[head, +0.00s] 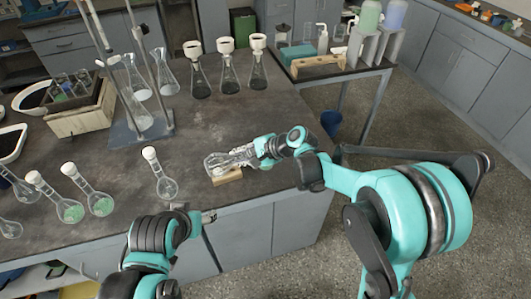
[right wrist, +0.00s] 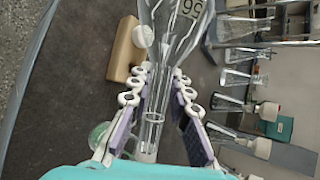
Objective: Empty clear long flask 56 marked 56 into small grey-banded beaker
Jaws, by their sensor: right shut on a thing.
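My right gripper (head: 247,156) is shut on the neck of a clear long flask (head: 217,161). The flask is on its side, its bulb pointing left, by a wooden block (head: 228,177). In the right wrist view, the neck runs between the two finger pads (right wrist: 152,88), and the flask (right wrist: 170,22) carries a label reading 56. I see no liquid in its visible part. I cannot pick out a small grey-banded beaker. My left gripper (head: 209,216) is at the table's front edge, apart from the glassware; its fingers are too small to read.
A metal stand (head: 142,125) and several white-topped flasks (head: 229,75) are behind. The dark table (head: 285,120) is clear right of the held flask.

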